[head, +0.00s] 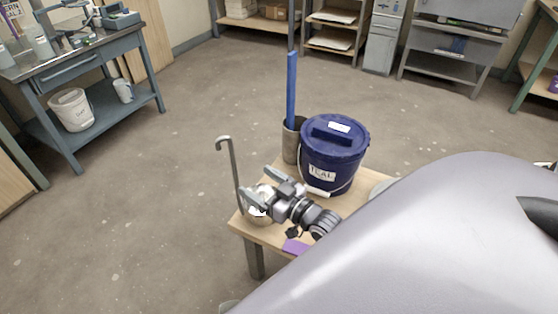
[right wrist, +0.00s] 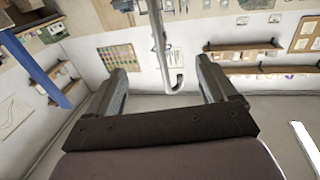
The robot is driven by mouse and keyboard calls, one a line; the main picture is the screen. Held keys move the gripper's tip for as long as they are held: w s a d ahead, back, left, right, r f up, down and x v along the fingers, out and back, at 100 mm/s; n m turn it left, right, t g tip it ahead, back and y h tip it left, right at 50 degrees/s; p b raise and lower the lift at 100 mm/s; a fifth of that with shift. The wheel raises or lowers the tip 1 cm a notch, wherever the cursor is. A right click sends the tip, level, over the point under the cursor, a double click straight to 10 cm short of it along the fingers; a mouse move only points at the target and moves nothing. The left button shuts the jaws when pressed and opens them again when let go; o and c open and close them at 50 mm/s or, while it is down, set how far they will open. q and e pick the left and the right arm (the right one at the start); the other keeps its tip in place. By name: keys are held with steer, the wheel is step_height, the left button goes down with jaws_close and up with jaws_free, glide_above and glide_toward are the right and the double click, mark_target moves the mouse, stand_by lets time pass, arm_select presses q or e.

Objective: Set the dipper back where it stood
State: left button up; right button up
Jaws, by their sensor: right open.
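The dipper (head: 233,168) is a thin grey metal rod with a hook at its top. It stands nearly upright at the table's left corner. Its lower end is by a pale round vessel (head: 262,218), partly hidden by my right gripper; I cannot tell whether it is inside. My right gripper (head: 257,184) is open above the vessel, just right of the rod. In the right wrist view the dipper's hook (right wrist: 175,84) shows between the spread fingers (right wrist: 161,68), with visible gaps on both sides. My left gripper is not in view.
A blue lidded bucket labelled TEAL (head: 332,160) stands on the small wooden table (head: 347,204). Behind it a metal cylinder (head: 291,146) holds a blue stick (head: 291,90). A purple item (head: 295,246) lies near the front edge. Floor left of the table is clear.

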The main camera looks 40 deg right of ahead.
steer(key=shift+s+d+p, duration=0.15)
steer(key=shift+s+p, duration=0.25)
steer(key=shift+s, duration=0.55)
steer(key=shift+s+d+p, duration=0.2)
steer(key=shift+s+p, duration=0.15)
steer(key=shift+s, duration=0.55)
steer(key=shift+s+d+p, duration=0.15)
steer(key=shift+s+p, duration=0.25)
steer(key=shift+s, duration=0.55)
steer(key=s+a+r+g+h+p, duration=0.1)
steer(key=s+a+g+p, duration=0.6)
steer(key=s+a, duration=0.4)
steer(key=shift+s+a+g+p, duration=0.15)
steer(key=shift+s+g+p, duration=0.15)
steer(key=shift+s+p, duration=0.6)
